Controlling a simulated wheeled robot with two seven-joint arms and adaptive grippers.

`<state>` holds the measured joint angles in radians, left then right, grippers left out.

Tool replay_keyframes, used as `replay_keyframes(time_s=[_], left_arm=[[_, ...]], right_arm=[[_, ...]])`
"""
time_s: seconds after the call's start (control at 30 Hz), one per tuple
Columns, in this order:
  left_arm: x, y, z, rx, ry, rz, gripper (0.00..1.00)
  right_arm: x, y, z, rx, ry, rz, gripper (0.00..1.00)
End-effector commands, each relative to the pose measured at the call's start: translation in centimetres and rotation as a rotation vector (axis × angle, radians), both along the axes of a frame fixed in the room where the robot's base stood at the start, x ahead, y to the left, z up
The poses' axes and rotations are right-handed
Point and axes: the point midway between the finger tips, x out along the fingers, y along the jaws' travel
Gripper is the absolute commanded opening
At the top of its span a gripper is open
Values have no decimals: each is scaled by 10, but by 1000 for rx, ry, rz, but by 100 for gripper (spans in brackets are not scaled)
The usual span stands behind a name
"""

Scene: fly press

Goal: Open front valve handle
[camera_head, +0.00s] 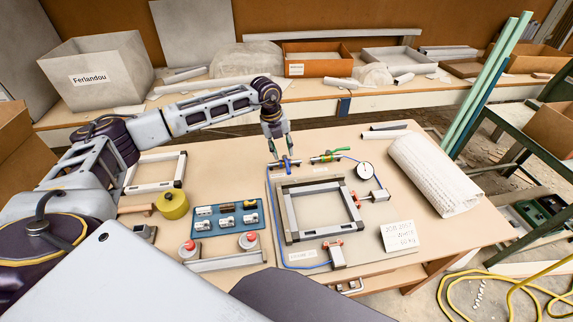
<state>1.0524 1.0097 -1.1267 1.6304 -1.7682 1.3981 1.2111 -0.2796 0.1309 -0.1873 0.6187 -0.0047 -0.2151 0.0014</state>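A pneumatic line with two valve pieces lies along the back edge of the board on the table. The left piece (285,164) is blue with red at its left end. The right piece (325,157) is brass-coloured with a green handle. My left gripper (281,156) reaches in from the left and points down, with its fingertips right at the blue piece. Its two fingers are spread apart. I cannot tell whether they touch the handle, which they partly hide. My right gripper is not in view.
A grey square frame (288,220) is on the board, with a round gauge (366,171) to its right. A white roll (434,174) lies at right.

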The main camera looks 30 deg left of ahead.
Motion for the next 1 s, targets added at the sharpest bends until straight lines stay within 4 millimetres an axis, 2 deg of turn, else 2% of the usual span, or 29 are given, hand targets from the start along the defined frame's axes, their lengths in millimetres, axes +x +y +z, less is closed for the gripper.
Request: replay_keyframes(time_s=[0.4, 0.6, 0.8, 1.0], left_arm=[[6, -9, -54, 0, 1, -1, 36], [9, -12, -75, 1, 0, -1, 36], [10, -13, -84, -1, -1, -1, 36], [10, -13, -84, 0, -2, -1, 36]], right_arm=[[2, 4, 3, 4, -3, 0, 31], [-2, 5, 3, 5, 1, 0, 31], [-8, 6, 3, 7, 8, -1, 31], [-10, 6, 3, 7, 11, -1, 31]])
